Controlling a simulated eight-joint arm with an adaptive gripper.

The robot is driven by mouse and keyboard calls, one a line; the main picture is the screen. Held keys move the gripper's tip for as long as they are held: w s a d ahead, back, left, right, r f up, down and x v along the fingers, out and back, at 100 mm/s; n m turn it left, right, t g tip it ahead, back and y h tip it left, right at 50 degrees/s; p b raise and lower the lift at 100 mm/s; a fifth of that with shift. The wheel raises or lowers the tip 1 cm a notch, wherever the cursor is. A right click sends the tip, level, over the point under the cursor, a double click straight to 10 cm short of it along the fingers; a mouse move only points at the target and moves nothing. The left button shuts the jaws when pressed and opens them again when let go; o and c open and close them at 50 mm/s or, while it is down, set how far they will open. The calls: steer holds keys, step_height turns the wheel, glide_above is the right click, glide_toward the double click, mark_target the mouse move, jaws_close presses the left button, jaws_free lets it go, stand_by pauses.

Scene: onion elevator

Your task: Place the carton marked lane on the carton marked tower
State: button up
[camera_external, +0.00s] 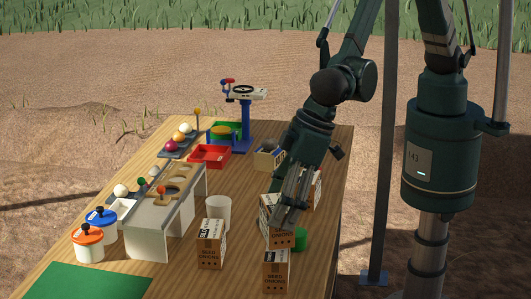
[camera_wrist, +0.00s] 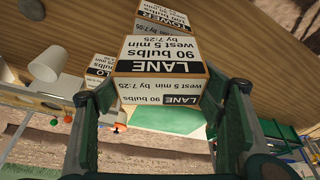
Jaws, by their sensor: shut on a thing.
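The carton marked lane (camera_wrist: 160,68) is white with black lettering and brown edges. My gripper (camera_wrist: 160,95) is shut on it, with one finger on each side. The carton marked tower (camera_wrist: 165,22) shows beyond it at the top of the wrist view, partly hidden by the lane carton. In the external view my gripper (camera_external: 284,212) is low among the cartons at the right of the table. I cannot tell there whether the held carton touches anything beneath it. The lane and tower marks are not readable in that view.
A carton (camera_external: 212,245) stands left of my gripper, near a white cup (camera_external: 217,213). Another carton (camera_external: 277,272) stands at the front. A green cylinder (camera_external: 300,239) is close on the right. A grey stand (camera_external: 155,225) and lidded jars are further left. The green mat (camera_external: 85,281) is clear.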

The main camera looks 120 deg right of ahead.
steer(key=shift+f, duration=1.7)
steer(key=shift+f, duration=0.15)
steer(key=o, duration=1.1)
steer(key=shift+r, duration=0.2)
steer(key=shift+v, duration=5.95)
